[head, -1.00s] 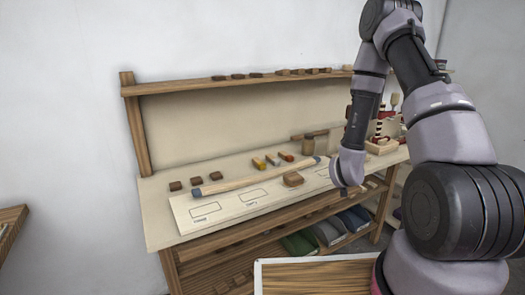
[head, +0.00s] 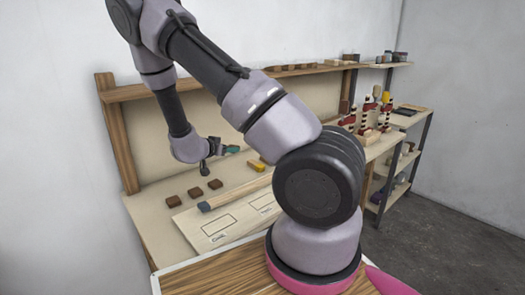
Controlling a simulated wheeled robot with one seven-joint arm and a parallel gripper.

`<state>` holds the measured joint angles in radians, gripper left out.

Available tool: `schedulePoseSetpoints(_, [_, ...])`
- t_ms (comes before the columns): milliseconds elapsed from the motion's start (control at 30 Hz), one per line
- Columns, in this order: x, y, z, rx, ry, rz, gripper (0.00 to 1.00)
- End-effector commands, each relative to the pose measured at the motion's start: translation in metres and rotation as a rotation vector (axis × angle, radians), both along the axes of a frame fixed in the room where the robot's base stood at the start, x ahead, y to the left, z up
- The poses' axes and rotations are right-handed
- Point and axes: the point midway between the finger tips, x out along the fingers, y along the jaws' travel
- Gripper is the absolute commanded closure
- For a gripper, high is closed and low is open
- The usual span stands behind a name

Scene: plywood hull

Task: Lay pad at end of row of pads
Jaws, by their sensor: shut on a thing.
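Three small brown pads stand in a slanting row on the pale bench top, a left one (head: 172,201), a middle one (head: 194,194) and a right one (head: 215,185). My gripper (head: 206,168) is above the bench, up and behind the right end of this row as pictured. It is shut on a small dark pad, barely distinguishable from the fingers. The held pad is clear of the bench. A small teal piece (head: 231,149) shows just right of the gripper; I cannot tell whether it touches it.
A yellow-ended item (head: 257,165) lies to the right. A shelf (head: 125,94) runs above the bench. My arm hides the bench's middle.

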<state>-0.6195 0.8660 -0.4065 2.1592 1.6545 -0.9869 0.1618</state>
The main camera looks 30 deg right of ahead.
Motion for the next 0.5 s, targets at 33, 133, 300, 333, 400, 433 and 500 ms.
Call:
schedulePoseSetpoints(33, [0.001, 0.002, 0.002, -0.001, 0.000, -0.006, 0.98])
schedulePoseSetpoints(133, [0.001, 0.004, 0.001, -0.002, 0.001, -0.017, 0.98])
schedulePoseSetpoints(300, [0.000, 0.003, -0.027, -0.004, 0.006, -0.022, 0.98])
schedulePoseSetpoints(333, [0.001, 0.003, -0.033, -0.005, 0.006, -0.022, 0.98])
schedulePoseSetpoints(400, [0.001, 0.003, -0.044, -0.003, 0.005, -0.021, 0.98])
schedulePoseSetpoints(433, [0.001, 0.003, -0.048, -0.003, 0.005, -0.021, 0.98])
schedulePoseSetpoints(500, [0.001, 0.004, -0.053, -0.001, 0.002, -0.022, 0.98])
